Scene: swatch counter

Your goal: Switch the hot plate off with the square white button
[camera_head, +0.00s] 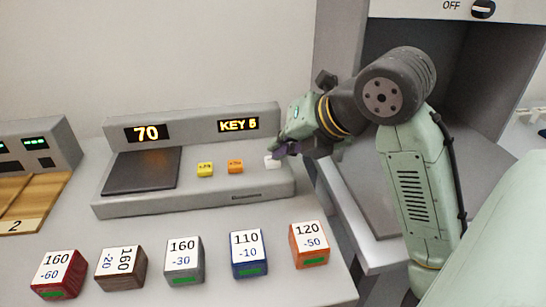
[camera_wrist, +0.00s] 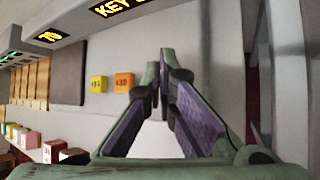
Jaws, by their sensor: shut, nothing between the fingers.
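The hot plate unit (camera_head: 200,203) stands on the counter with a dark square plate (camera_head: 140,174) at its left. Its displays read "70" and "KEY 5". The square white button (camera_head: 271,162) is at the right of its top, beside an orange button (camera_head: 235,167) and a yellow button (camera_head: 205,169). My gripper (camera_head: 279,150) is shut and empty, its tips right at the white button; I cannot tell whether they touch. In the wrist view my gripper (camera_wrist: 160,58) points at the panel, and the white button is hidden behind the fingers.
Several numbered blocks stand in front, including a red one (camera_head: 60,274) and an orange one (camera_head: 310,245). Another unit with green displays (camera_head: 38,146) is at the left. A grey cabinet with an "OFF" knob (camera_head: 483,10) rises at the right, close to my arm.

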